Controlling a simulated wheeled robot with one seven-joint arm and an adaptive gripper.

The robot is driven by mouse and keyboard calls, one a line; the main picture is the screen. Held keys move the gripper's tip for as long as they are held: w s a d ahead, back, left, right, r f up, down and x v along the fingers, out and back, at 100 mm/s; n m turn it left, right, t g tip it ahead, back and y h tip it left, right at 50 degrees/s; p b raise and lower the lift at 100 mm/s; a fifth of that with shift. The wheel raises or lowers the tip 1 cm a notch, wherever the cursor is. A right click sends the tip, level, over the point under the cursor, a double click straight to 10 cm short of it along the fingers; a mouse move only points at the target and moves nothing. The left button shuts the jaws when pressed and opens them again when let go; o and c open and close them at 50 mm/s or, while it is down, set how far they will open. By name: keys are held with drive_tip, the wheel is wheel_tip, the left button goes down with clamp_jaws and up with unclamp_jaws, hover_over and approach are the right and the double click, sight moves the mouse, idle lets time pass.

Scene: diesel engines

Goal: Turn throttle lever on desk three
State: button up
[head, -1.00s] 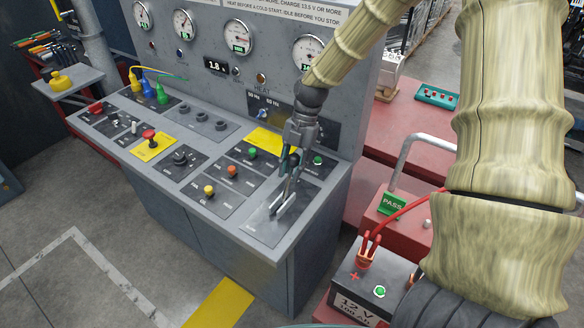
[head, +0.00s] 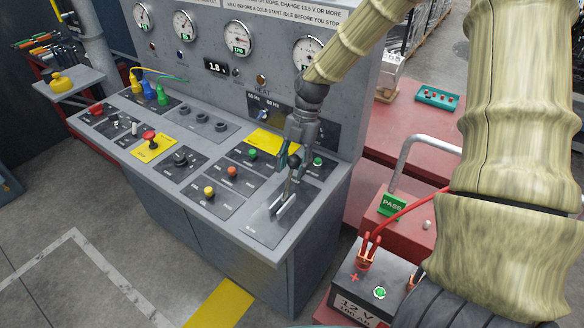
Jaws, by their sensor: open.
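The throttle lever (head: 287,188) is a thin metal stick with a dark round knob, standing in a slotted plate (head: 262,226) at the right front corner of the grey control desk (head: 200,170). It leans slightly, its top toward the back right. My gripper (head: 291,163) points down from above, open, with its fingertips at the height of the knob. The knob shows between or just in front of the fingers; I cannot tell whether they touch it. The gripper body hides part of the panel behind.
Green (head: 252,154), orange (head: 232,171) and yellow (head: 209,191) buttons lie left of the lever. A green-lit button (head: 318,161) sits close right of my gripper. The gauge panel (head: 270,60) rises behind. A red bench (head: 412,135) and battery (head: 372,280) stand to the right.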

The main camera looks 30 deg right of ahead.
drive_tip(key=v, duration=1.1)
